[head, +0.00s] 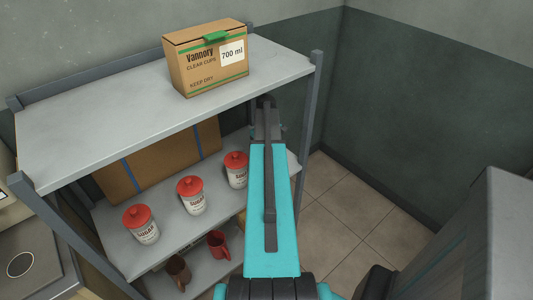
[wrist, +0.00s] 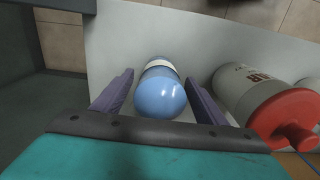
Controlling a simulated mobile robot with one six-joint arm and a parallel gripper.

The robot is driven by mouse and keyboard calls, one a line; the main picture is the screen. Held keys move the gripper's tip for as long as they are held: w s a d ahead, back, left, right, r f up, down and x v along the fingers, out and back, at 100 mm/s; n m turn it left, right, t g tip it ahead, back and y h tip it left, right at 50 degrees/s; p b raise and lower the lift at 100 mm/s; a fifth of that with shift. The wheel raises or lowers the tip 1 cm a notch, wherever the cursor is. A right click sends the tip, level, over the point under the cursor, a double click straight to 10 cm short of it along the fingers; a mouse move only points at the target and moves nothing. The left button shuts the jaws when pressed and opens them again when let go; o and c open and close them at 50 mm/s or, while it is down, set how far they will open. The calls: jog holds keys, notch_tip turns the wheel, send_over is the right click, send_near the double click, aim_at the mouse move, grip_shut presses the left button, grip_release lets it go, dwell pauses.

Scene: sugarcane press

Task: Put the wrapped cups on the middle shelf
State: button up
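The wrapped cups (wrist: 160,95) show in the wrist view as a rounded blue and white cylinder, blue end toward the camera. They appear to stand on the middle shelf (wrist: 120,40), left of a sugar jar. My gripper (wrist: 159,76) is open, with one finger on each side of the cups. A narrow gap shows between each finger and the cups. In the head view my arm reaches to the right end of the middle shelf (head: 182,232) and hides the cups. The fingers are not clear there.
Several red-lidded sugar jars (head: 192,196) stand along the middle shelf; the nearest jar (wrist: 245,95) is close to my right finger. A brown box (head: 150,166) is behind them. The top shelf (head: 110,100) carries a carton (head: 195,70). Red and brown mugs (head: 218,244) are below.

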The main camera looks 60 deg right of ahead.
jog(key=shift+r+b, duration=0.45)
jog(key=shift+r, duration=3.45)
jog(key=shift+s, duration=0.1)
